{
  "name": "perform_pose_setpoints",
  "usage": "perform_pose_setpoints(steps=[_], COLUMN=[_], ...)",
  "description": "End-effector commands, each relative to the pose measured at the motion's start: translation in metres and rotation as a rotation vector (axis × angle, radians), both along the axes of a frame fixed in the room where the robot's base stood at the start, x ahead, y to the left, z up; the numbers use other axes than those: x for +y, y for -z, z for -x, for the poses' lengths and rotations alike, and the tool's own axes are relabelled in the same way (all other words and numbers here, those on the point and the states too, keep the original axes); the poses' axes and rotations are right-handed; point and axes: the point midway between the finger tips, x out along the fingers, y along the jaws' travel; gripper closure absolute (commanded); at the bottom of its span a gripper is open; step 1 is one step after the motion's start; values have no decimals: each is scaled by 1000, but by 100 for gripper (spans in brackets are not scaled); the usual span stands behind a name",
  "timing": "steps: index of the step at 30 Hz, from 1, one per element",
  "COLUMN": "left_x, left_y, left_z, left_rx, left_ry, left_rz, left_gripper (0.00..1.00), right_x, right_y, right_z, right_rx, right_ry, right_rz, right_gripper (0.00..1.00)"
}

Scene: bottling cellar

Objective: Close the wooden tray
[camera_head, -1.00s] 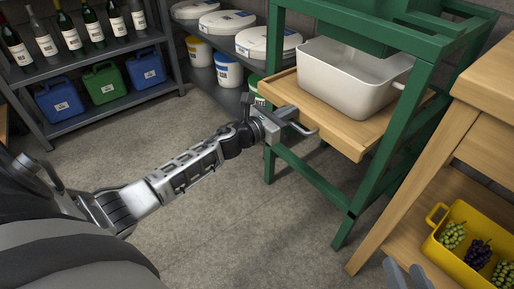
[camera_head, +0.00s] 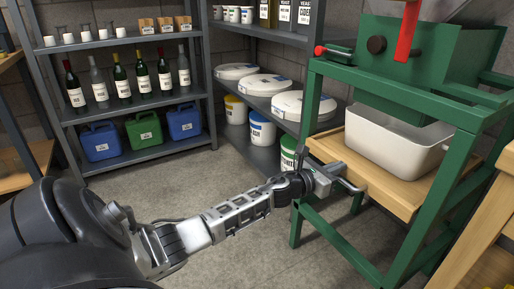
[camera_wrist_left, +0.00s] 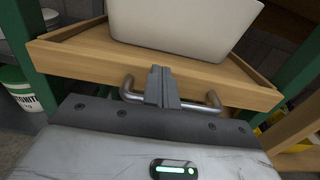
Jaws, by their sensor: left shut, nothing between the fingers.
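The wooden tray (camera_head: 381,190) is a shallow light-wood drawer in the green stand (camera_head: 388,268), with a metal bar handle (camera_wrist_left: 205,105) on its front. Its front edge still stands a little proud of the front legs, as the wrist view shows. A white tub (camera_head: 392,145) rests on it. My left gripper (camera_head: 338,180) is at the handle. In the left wrist view its fingers (camera_wrist_left: 162,84) are shut together with nothing between them, at the middle of the handle, close to the tray front. Whether they touch the wood I cannot tell. My right gripper is out of view.
A shelf with bottles (camera_head: 121,78) and plastic canisters (camera_head: 143,130) stands at the back left. Another shelf holds white lidded tubs (camera_head: 263,84) and buckets (camera_head: 262,131), close behind the stand. A wooden table edge (camera_head: 487,235) is at the right. The floor (camera_head: 180,192) in front is clear.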

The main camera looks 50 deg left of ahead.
Motion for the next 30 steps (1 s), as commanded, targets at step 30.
perform_pose_setpoints(steps=[30], left_x=[26], left_y=[0], left_z=[138], left_rx=[0], left_ry=[1], left_rz=[0], left_gripper=[100], right_x=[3], right_y=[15], right_z=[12], right_rx=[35], right_ry=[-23], right_rz=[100], right_gripper=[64])
